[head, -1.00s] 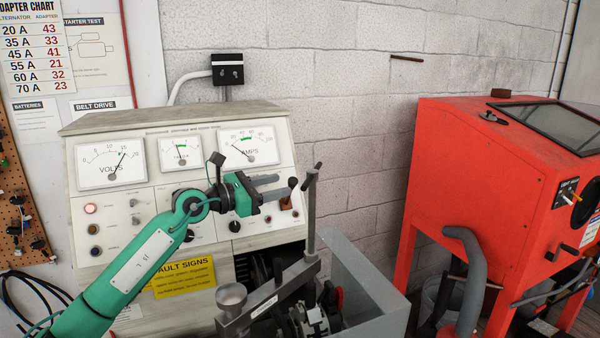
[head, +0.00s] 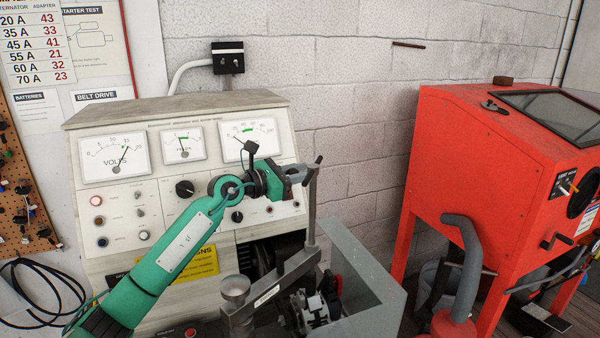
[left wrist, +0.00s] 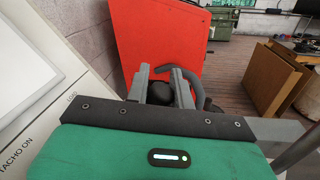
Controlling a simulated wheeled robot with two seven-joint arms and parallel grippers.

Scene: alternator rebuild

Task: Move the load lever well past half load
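The load lever's black round knob (left wrist: 160,93) sits between the two fingers of my left gripper (left wrist: 162,85) in the left wrist view. The fingers are close on both sides of it; I cannot tell whether they touch it. In the head view my left gripper (head: 302,173) is at the right end of the panel of the grey test bench (head: 155,190), and the knob is hidden there. The "LOAD" label (left wrist: 72,97) is beside the gripper. The amps gauge (head: 249,137) is partly covered by my wrist. My right gripper is not in view.
A metal clamp arm with an upright post (head: 312,205) stands right beside the gripper, over an alternator (head: 312,310). A grey guard (head: 365,270) is at its right. A red blasting cabinet (head: 490,160) stands further right, with a gap between.

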